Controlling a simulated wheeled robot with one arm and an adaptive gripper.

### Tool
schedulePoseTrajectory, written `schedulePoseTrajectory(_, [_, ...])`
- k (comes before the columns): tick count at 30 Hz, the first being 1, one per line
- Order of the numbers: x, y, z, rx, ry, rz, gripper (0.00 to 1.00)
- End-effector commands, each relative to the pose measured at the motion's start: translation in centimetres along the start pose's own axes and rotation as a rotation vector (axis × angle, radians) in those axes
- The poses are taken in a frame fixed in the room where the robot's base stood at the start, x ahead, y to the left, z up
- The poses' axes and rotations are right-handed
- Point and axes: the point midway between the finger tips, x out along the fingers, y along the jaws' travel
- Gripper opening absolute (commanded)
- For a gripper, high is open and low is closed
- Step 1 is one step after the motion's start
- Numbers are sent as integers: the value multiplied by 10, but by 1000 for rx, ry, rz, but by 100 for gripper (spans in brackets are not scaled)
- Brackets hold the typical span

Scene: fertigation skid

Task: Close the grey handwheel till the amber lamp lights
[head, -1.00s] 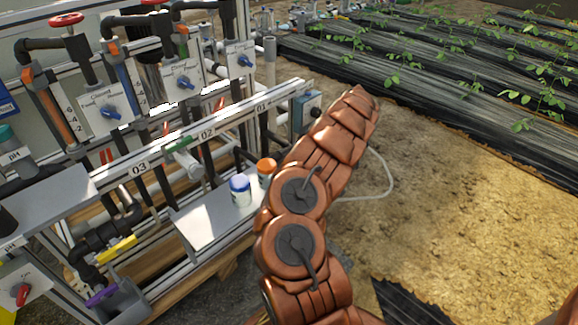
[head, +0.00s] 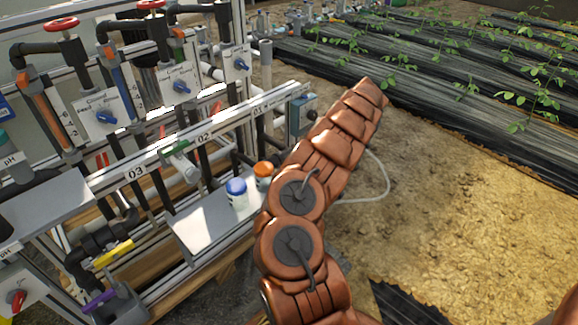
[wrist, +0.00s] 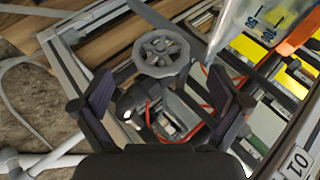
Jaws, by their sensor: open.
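The grey handwheel (wrist: 162,53) shows in the wrist view, a round spoked wheel just above the picture's middle. My gripper (wrist: 164,92) is open, with one dark finger to the left of and one to the right of the wheel's lower side. The fingers look apart from the wheel's rim. Below the wheel, between the fingers, are a pale fitting and a small box with red wires. In the head view the handwheel and my gripper are hidden behind my copper-coloured arm. I cannot make out an amber lamp in either view.
In the head view, the skid frame carries red handwheels (head: 62,24), blue-knobbed panels and a rail (head: 135,173) marked 03, 02, 01. Blue-capped (head: 236,192) and orange-capped bottles stand on a shelf beside my arm. Bare soil (head: 450,220) lies open to the right.

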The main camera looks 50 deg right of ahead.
Motion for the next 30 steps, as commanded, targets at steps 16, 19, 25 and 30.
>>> schedulePoseTrajectory(16, [-56, 0, -1, -1, 1, 1, 98])
schedulePoseTrajectory(19, [-61, 1, 0, 0, 1, 0, 98])
schedulePoseTrajectory(25, [-68, 0, 0, 0, 1, -1, 98])
schedulePoseTrajectory(30, [-70, 0, 0, -1, 0, -1, 98])
